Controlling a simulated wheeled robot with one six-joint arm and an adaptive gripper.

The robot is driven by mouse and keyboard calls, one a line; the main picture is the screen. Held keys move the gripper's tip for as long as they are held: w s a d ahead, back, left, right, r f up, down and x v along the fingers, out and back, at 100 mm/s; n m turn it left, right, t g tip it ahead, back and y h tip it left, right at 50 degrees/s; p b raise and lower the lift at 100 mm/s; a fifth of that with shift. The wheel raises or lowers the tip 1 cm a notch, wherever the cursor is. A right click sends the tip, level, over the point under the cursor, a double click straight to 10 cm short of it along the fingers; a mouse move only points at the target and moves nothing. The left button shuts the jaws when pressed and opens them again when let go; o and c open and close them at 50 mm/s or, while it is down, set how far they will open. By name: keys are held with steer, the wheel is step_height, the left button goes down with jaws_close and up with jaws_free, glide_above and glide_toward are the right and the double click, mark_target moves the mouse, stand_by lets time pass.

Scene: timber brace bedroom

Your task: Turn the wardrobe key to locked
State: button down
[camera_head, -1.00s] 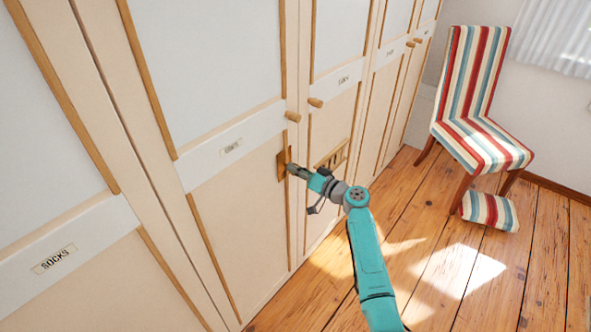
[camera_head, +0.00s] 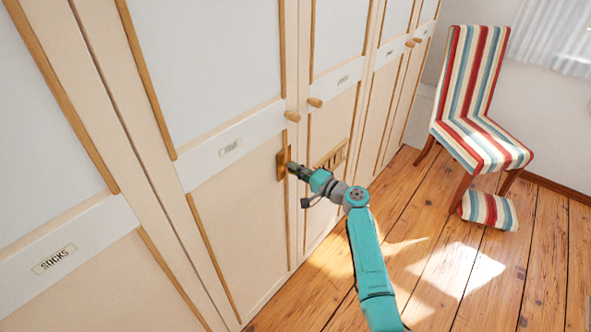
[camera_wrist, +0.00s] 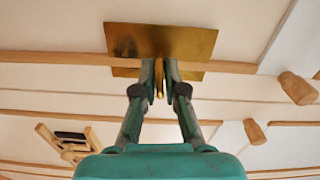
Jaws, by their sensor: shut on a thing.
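The wardrobe (camera_head: 235,205) has pale doors with timber strips. A brass lock plate (camera_head: 281,165) is fixed on one door's edge, below a wooden knob (camera_head: 292,116). My gripper (camera_head: 290,167) reaches the plate from the right. Its two fingers (camera_wrist: 160,68) are shut on the brass key (camera_wrist: 160,82), which shows as a thin golden strip between them. The fingers hide most of the key, so its exact angle and the keyhole cannot be seen.
A slatted wooden piece (camera_head: 333,155) is on the neighbouring door, just right of my gripper. Another knob (camera_head: 316,102) sticks out above it. A striped chair (camera_head: 480,140) and a striped cushion (camera_head: 489,211) are at the right. The plank floor (camera_head: 460,270) between is clear.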

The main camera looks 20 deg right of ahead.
steer(key=shift+m, duration=0.5)
steer(key=c, duration=1.3)
jaws_free()
steer(key=shift+d, duration=0.1)
steer(key=shift+s, duration=0.1)
steer(key=v, duration=1.1)
steer(key=shift+s+d, duration=0.25)
steer(key=shift+s, duration=0.05)
